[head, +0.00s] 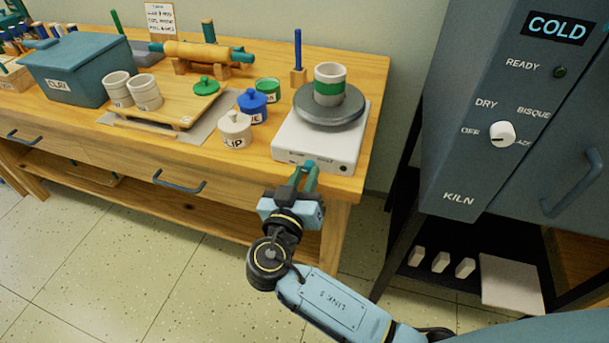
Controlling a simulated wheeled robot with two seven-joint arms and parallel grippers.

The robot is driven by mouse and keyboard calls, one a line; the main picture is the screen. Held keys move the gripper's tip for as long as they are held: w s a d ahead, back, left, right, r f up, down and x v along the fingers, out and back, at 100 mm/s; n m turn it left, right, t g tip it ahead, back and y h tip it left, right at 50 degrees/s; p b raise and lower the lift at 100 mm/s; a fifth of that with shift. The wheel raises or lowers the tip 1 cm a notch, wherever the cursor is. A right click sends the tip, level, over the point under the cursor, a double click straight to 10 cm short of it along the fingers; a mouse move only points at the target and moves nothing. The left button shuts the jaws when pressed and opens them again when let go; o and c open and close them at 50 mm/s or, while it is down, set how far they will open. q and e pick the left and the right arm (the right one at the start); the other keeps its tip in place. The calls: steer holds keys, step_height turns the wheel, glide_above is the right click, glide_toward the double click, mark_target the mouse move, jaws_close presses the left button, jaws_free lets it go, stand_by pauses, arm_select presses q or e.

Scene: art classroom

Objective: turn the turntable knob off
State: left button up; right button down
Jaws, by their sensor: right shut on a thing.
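The turntable is a white box (292,141) with a round grey disc (345,115) on top, at the right end of the wooden table. A white cup with a green band (329,84) stands upright on the disc. A small teal knob (309,163) is on the box's front face. My right gripper (307,172) reaches up from below, in front of the box, and its green fingers are shut on the knob. The fingers hide most of the knob, so I cannot tell which way it points. My left gripper is not in view.
A grey kiln (460,160) with a white dial (502,133) stands close on the right. On the table (250,178), blue, green and white jars, a board with two cups and a clay bin (75,70) lie left of the turntable. The floor in front is clear.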

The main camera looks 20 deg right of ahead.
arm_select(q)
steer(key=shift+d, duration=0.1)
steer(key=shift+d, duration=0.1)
arm_select(e)
steer(key=c, duration=1.3)
jaws_free()
steer(key=shift+o, duration=0.2)
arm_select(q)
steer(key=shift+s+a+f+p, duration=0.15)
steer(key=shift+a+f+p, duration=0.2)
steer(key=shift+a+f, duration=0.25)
arm_select(e)
steer(key=v, duration=1.3)
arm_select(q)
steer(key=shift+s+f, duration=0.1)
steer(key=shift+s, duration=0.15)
arm_select(e)
steer(key=shift+s+a, duration=0.1)
steer(key=shift+a, duration=0.05)
